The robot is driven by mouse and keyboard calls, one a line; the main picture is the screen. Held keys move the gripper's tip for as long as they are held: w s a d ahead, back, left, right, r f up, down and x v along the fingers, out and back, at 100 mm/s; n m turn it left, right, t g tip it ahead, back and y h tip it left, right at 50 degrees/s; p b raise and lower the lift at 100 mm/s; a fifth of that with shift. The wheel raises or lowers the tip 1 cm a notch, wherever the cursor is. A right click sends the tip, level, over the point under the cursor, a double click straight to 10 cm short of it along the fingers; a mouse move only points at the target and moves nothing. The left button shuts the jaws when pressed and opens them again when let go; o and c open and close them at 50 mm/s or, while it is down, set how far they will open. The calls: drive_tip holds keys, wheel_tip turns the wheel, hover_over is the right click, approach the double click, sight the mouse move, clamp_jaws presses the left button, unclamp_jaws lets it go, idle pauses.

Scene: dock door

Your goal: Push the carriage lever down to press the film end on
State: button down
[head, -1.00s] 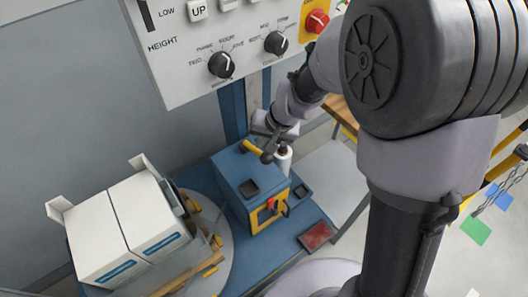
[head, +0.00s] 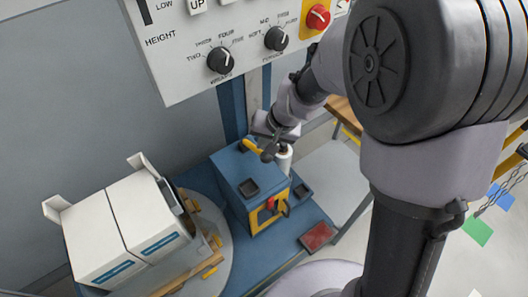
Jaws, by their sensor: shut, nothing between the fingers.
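The blue carriage box (head: 235,170) stands on the blue base, with a yellow front panel and a small red part. A yellow lever (head: 252,146) sticks out at its top back edge, beside my gripper. The white film roll (head: 284,162) stands upright just behind and right of the box. My gripper (head: 267,153) is shut and empty, close to the lever's right end. I cannot tell whether they touch. The film end itself is not clearly visible.
White cartons (head: 125,230) stand on a pallet on the round turntable (head: 221,262) at left. A control panel (head: 180,85) with knobs and a red button (head: 318,16) hangs above. A red pad (head: 317,236) lies on the base at right. My arm covers much of the right side.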

sight(266, 153)
drive_tip(key=shift+s+d+f+b, duration=0.1)
drive_tip(key=shift+s+f+b, duration=0.05)
drive_tip(key=shift+f+b, duration=0.4)
drive_tip(key=shift+s+d+f+b, duration=0.15)
drive_tip(key=shift+f+b, duration=0.2)
drive_tip(key=shift+b, duration=0.25)
idle(0.9)
drive_tip(key=shift+s+d+f, duration=0.1)
drive_tip(key=shift+s+f, duration=0.1)
drive_tip(key=shift+f, duration=0.25)
drive_tip(key=shift+s+d+f, duration=0.1)
drive_tip(key=shift+s+f, duration=0.05)
drive_tip(key=shift+f, duration=0.3)
idle(1.0)
drive_tip(key=shift+r, duration=0.15)
idle(0.3)
drive_tip(key=shift+w+a+r+p, duration=0.2)
drive_tip(key=shift+w+r+p, duration=0.05)
drive_tip(key=shift+r+p, duration=0.5)
drive_tip(key=shift+w+a+r+p, duration=0.15)
drive_tip(key=shift+w+r+p, duration=0.15)
drive_tip(key=shift+r+p, duration=0.4)
drive_tip(key=shift+w+a+r+p, duration=0.2)
drive_tip(key=shift+w+r+p, duration=0.05)
drive_tip(key=shift+r+p, duration=0.5)
drive_tip(key=shift+f, duration=0.1)
